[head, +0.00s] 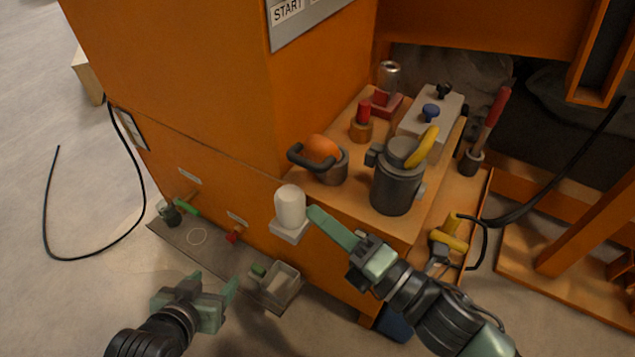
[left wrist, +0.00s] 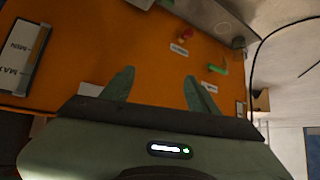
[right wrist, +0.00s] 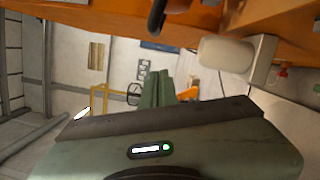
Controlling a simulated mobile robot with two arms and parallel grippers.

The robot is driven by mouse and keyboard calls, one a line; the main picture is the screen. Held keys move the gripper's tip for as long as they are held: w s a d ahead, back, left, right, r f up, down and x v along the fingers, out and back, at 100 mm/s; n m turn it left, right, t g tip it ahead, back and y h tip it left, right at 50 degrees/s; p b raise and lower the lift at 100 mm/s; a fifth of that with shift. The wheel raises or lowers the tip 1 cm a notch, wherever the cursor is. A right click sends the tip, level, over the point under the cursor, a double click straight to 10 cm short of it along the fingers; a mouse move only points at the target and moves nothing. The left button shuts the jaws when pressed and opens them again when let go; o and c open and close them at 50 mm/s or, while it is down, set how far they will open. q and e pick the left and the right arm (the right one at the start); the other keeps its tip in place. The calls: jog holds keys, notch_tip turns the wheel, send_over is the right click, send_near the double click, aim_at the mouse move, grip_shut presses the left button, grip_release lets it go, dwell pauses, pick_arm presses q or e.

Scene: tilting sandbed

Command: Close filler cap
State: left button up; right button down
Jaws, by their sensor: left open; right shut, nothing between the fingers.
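No part is labelled as the filler cap, and I cannot tell for certain which it is. A grey pot (head: 397,185) with a tilted yellow handle (head: 428,146) stands on the orange ledge. Left of it is a small cup with an orange dome (head: 321,148) and a black handle (head: 300,157). My right gripper (head: 313,211) is shut and empty, its tips beside a white rounded cylinder (head: 290,206). The cylinder also shows in the right wrist view (right wrist: 225,54), right of the fingers. My left gripper (head: 208,288) is open and empty, low in front of the orange side panel.
Behind the pot are a red knob (head: 363,113), a grey block with a blue knob (head: 431,111) and a red-handled lever (head: 496,108). A low tray (head: 212,255) runs along the machine's foot. A black cable (head: 52,255) lies on the open floor at left.

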aim_at(314, 165)
pick_arm(q)
jog(key=shift+w+d+r+t, duration=0.25)
jog(key=shift+w+r+t, duration=0.25)
jog(key=shift+w+r, duration=0.25)
pick_arm(e)
jog(key=w+r, duration=0.1)
jog(key=w, duration=0.4)
jog(key=shift+w+a+r, duration=0.15)
jog(key=shift+w+r, duration=0.15)
jog(key=shift+w, duration=0.1)
pick_arm(q)
jog(key=shift+f, duration=0.1)
